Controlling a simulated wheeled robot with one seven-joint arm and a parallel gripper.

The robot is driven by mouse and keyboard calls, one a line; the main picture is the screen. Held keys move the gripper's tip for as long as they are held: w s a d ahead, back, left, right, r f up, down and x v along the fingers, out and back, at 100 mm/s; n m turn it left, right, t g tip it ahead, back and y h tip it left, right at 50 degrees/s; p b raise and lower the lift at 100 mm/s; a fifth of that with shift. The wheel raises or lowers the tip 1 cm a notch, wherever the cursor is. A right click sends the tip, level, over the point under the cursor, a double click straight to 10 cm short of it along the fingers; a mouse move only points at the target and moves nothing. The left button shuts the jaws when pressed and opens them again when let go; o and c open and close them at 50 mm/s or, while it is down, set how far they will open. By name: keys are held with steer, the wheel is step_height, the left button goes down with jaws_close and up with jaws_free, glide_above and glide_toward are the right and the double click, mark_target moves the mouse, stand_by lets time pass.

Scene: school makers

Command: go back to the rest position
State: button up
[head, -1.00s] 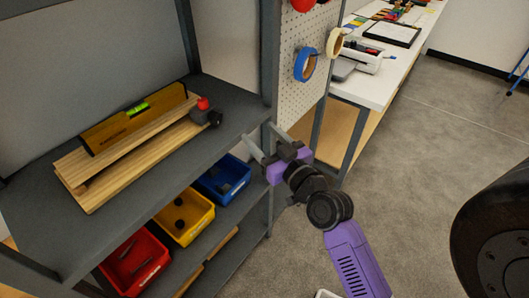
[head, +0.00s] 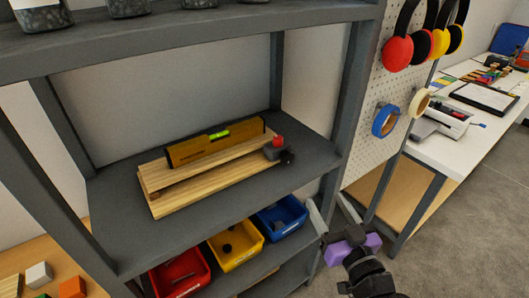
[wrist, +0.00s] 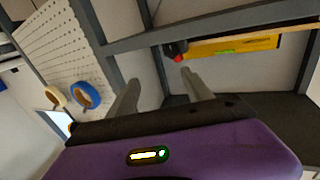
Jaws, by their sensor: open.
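My gripper (head: 333,217) is at the lower right of the head view, in front of the shelf's right post. Its two grey fingers are apart with nothing between them. In the wrist view the fingers (wrist: 162,92) point toward the shelf, with the purple gripper body below them. The gripper stands clear of the objects on the shelf.
The grey shelf (head: 120,235) holds wooden boards (head: 190,200), a yellow level (head: 190,153) and a small red-topped tool (head: 278,147). Below are red (head: 180,278), yellow (head: 237,245) and blue (head: 281,217) bins. A pegboard holds tape rolls (head: 385,120). Floor is clear at right.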

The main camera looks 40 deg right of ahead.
steer(key=s+a+f+n+y, duration=0.1)
steer(key=s+a+n+y, duration=0.2)
steer(key=s+a, duration=0.5)
steer(key=s+a+f+n+g+y, duration=0.1)
steer(key=s+a+f+n+y, duration=0.1)
steer(key=s+a+y, duration=0.3)
steer(key=s+a+n, duration=0.1)
steer(key=s+a, duration=0.3)
steer(key=a, duration=0.4)
steer(key=shift+s+f+y, duration=0.25)
steer(key=shift+y, duration=0.15)
steer(key=shift+a, duration=0.1)
